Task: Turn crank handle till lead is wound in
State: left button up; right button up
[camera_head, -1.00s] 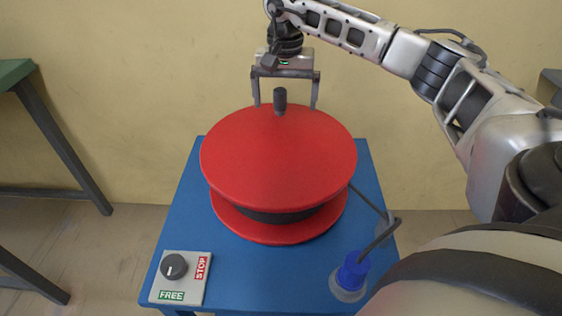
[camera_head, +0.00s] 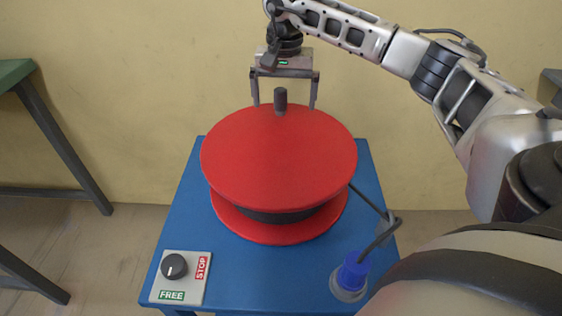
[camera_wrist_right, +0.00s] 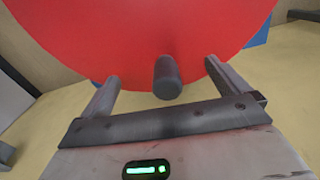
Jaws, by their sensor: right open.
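A large red cable reel (camera_head: 275,160) stands on a blue table. A dark crank handle (camera_head: 281,101) sticks up from the far edge of its top disc. My right gripper (camera_head: 284,105) is open around the handle, one finger on each side with gaps. In the right wrist view the handle (camera_wrist_right: 167,77) stands between the two spread fingers (camera_wrist_right: 163,85), apart from both. A black lead (camera_head: 370,201) runs from the reel to a blue plug (camera_head: 352,271) at the table's front right. My left gripper is not in view.
A switch box (camera_head: 181,278) with a dark knob and labels STOP and FREE sits at the front left of the blue table (camera_head: 240,285). A green-topped table (camera_head: 14,72) stands at the far left. A plain wall is behind.

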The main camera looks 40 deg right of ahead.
jog(key=shift+r+p, duration=2)
jog(key=shift+r, duration=0.2)
notch_tip(320, 180, up, 4)
jog(key=p, duration=0.3)
jog(key=shift+f, duration=0.15)
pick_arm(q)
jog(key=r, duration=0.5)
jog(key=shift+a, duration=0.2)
